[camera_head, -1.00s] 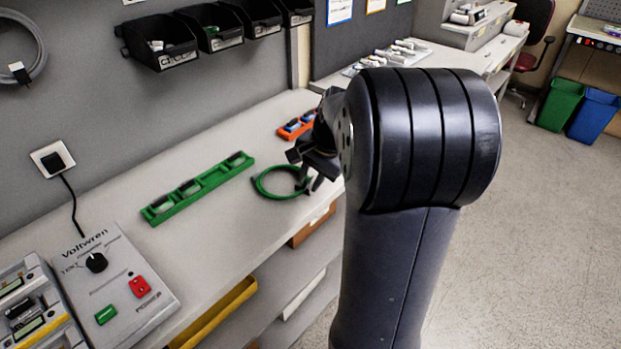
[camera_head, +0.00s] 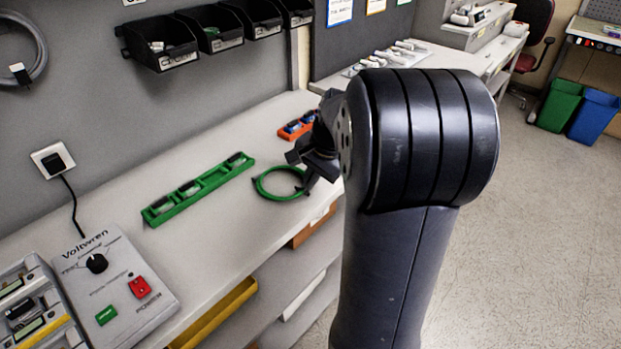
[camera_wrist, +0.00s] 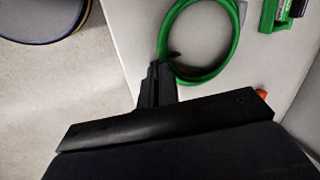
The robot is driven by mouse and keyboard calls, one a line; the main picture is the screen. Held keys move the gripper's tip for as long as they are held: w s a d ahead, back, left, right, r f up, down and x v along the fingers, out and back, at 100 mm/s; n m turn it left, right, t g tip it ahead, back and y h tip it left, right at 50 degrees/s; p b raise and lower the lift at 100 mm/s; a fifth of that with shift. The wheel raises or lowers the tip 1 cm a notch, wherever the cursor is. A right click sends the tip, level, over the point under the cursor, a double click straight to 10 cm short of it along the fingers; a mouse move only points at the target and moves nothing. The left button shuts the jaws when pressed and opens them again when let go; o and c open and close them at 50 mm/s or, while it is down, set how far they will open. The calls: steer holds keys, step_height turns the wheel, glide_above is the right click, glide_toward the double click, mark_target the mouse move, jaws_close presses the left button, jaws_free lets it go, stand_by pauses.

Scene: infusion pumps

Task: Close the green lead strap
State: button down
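The green lead strap (camera_head: 268,190) lies as a loop on the bench top, just left of my gripper (camera_head: 309,186). In the wrist view the strap (camera_wrist: 236,42) curves round to my gripper (camera_wrist: 157,72), whose two fingers are close together on its near-left part. A small dark tip (camera_wrist: 174,55) shows inside the loop beside the fingertips. The exact contact between fingers and strap is small and partly hidden by the fingers.
A green holder (camera_head: 205,187) with several dark items lies left of the strap. An orange holder (camera_head: 297,127) sits behind my gripper. The Voltwren box (camera_head: 118,285) is at front left. The bench's front edge runs close to the strap.

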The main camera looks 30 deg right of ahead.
steer(key=shift+r, duration=0.15)
steer(key=p, duration=0.2)
steer(key=g+p, duration=0.1)
steer(key=p, duration=0.1)
steer(key=shift+w+a+r+g+h, duration=0.2)
steer(key=shift+w+r+g+h, duration=0.1)
steer(key=shift+h, duration=0.1)
steer(key=g+p, duration=0.1)
steer(key=p, duration=0.1)
steer(key=w+g+h+p, duration=0.1)
steer(key=g+p, duration=0.1)
steer(key=p, duration=0.1)
steer(key=shift+a+h+p, duration=0.25)
steer(key=shift+h+p, duration=0.05)
steer(key=shift+p, duration=0.05)
steer(key=shift+w+a+f+g+h+p, duration=0.1)
steer(key=shift+w+f+g+h+p, duration=0.15)
steer(key=shift+g+p, duration=0.3)
steer(key=shift+w+a+f+g+h+p, duration=0.1)
steer(key=shift+w+g+h+p, duration=0.15)
steer(key=shift+g+p, duration=0.3)
steer(key=shift+w+a+f+g+h+p, duration=0.1)
steer(key=shift+w+f+g+h+p, duration=0.2)
steer(key=shift+g, duration=0.35)
steer(key=shift+a+f+g+h+p, duration=0.1)
steer(key=shift+g+h+p, duration=0.3)
steer(key=shift+g, duration=0.25)
steer(key=c, duration=2.1)
jaws_free()
steer(key=shift+c, duration=0.2)
